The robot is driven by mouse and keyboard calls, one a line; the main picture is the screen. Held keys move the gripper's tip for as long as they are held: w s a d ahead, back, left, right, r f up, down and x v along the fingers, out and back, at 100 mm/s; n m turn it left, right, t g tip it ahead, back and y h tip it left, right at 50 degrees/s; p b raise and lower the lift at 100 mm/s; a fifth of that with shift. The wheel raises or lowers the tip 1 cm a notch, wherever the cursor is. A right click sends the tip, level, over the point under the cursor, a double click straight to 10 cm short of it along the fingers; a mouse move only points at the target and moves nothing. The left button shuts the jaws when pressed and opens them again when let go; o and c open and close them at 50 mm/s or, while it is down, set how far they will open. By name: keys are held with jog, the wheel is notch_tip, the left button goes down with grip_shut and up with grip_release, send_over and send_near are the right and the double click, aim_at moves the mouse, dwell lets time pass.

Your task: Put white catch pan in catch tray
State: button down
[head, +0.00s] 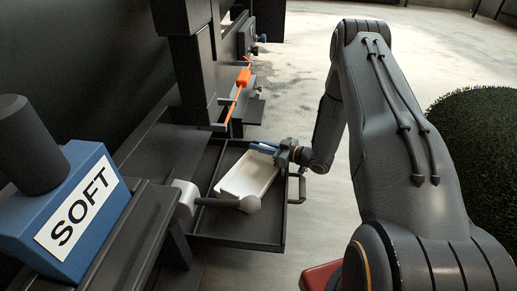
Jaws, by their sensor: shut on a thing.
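The white catch pan (243,172) is a shallow rectangular pan inside the outline of the dark catch tray (239,238). The pan lies tilted in the picture, its far end toward my gripper. My gripper (264,147), with blue fingers, is at the pan's far right edge and shut on it. Whether the pan rests on the tray floor or hangs just above it, I cannot tell. The tray is pulled out from the dark machine and has a handle (297,187) on its right side.
A grey lever with a round knob (249,204) reaches across the tray's near part, in front of the pan. A blue block marked SOFT (72,215) stands at the left. An orange part (243,77) is on the machine above the tray. Open floor (330,215) lies to the right.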

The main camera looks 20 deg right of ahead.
jog(key=c, duration=1.8)
grip_release()
jog(key=shift+r, duration=0.15)
jog(key=p+v, duration=0.5)
jog(key=v, duration=0.6)
jog(key=shift+s+d+p, duration=0.3)
jog(key=shift+s+d, duration=0.05)
jog(key=shift+s, duration=0.05)
